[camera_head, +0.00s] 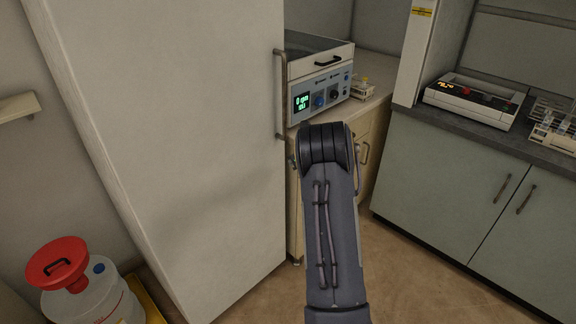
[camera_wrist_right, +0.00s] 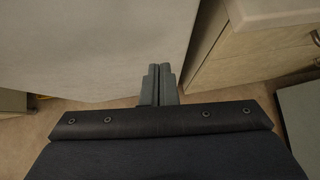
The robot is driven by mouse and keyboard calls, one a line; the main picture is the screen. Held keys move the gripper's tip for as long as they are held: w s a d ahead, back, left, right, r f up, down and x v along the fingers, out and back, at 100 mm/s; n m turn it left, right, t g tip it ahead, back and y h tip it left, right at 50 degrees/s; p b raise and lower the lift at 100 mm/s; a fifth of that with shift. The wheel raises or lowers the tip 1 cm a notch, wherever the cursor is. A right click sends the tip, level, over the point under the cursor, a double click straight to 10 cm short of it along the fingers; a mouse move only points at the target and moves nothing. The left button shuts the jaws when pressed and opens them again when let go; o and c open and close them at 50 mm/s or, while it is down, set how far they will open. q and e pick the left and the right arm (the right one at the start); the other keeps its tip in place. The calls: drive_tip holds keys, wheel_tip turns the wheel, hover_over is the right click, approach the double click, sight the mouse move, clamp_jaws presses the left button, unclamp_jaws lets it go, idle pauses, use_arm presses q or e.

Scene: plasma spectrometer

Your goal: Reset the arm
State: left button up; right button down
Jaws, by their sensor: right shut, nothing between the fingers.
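My right arm (camera_head: 335,230) reaches up from the bottom of the head view, bent at a dark joint in front of the low cabinet. It hides most or all of my right gripper in that view. In the right wrist view the right gripper (camera_wrist_right: 158,72) shows with its two grey fingers together, shut and empty. The fingers point toward the large white panel and the floor beside it. My left gripper is not in view.
A tall white cabinet (camera_head: 190,130) with a metal handle stands close on the left. An instrument (camera_head: 320,90) with a green display sits on the low cabinet. A grey counter (camera_head: 480,145) runs right. A red-lidded container (camera_head: 75,285) stands lower left. Floor (camera_head: 430,270) is clear at lower right.

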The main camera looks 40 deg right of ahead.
drive_tip(key=shift+v, duration=0.85)
